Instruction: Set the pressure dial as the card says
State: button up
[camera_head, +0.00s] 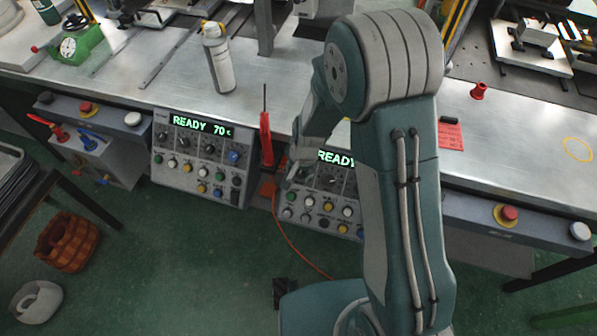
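The left control panel (200,192) on the bench front shows "READY 70 c" on its display, above a row of dark dials, a blue knob (233,157) and several coloured buttons. The right control panel (318,208) shows "READY"; my arm hides its right part. Labels and dial settings are too small to read. My gripper (288,176) points down at the upper left of the right panel, partly hidden by my arm. I cannot tell its opening or any contact.
A red-handled tool (266,137) hangs between the panels. Emergency buttons (506,214) line the bench front.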

jog(key=shift+d, duration=0.15)
grip_shut()
jog(key=shift+w+r, duration=0.15)
jog(key=shift+w, duration=0.1)
jog(key=shift+n+h, duration=0.4)
dwell(0.4)
jog(key=o, duration=0.6)
grip_release()
jog(key=shift+c, duration=0.2)
jog(key=shift+s, duration=0.1)
